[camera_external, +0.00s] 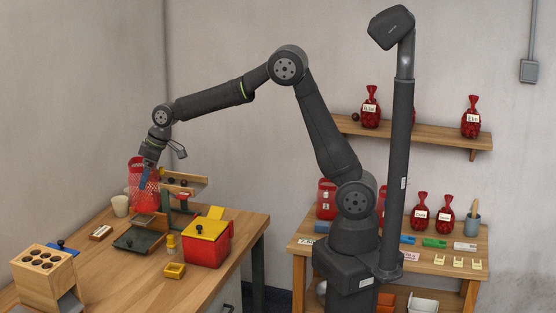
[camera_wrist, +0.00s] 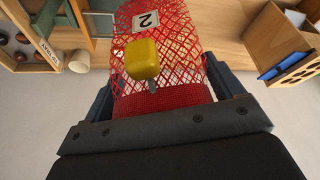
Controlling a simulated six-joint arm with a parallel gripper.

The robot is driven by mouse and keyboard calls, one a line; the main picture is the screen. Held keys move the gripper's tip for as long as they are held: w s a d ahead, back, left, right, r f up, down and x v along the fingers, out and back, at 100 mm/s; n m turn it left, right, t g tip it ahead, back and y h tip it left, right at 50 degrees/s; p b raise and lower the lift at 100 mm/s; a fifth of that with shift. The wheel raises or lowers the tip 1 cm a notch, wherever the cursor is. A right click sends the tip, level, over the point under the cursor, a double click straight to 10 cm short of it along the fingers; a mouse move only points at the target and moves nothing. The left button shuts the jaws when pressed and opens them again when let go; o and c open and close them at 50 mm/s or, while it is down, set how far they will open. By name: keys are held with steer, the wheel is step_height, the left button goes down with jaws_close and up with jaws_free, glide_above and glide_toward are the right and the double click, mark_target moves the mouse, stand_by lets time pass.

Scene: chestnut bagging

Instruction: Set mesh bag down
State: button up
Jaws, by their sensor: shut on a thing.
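The red mesh bag (camera_external: 144,193) hangs from my gripper (camera_external: 147,172) over the wooden workbench (camera_external: 80,262), at its far left part. In the wrist view the mesh bag (camera_wrist: 180,50) fills the space between my two dark fingers (camera_wrist: 160,85), which are shut on its solid red band. A white label with a 2 (camera_wrist: 145,21) is on the mesh. A yellow block-shaped thing (camera_wrist: 142,60) with a short grey stem shows in front of the bag. I cannot tell if the bag's bottom touches anything below.
A dark green tray (camera_external: 138,240) lies just below and in front of the bag. A beige cup (camera_external: 120,206) stands to its left. A red box with a yellow lid (camera_external: 207,240) and a wooden holder (camera_external: 43,272) stand nearby.

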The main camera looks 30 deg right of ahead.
mark_target(144, 200)
step_height(144, 200, down, 8)
steer(key=shift+a+f, duration=0.15)
steer(key=shift+f, duration=0.1)
steer(key=s+a+f, duration=0.6)
steer(key=a+f, duration=0.3)
steer(key=f, duration=0.2)
steer(key=shift+a, duration=0.4)
steer(key=shift+f, duration=0.2)
steer(key=o, duration=0.8)
steer(key=shift+c, duration=0.2)
steer(key=shift+r, duration=0.15)
steer(key=v, duration=1.2)
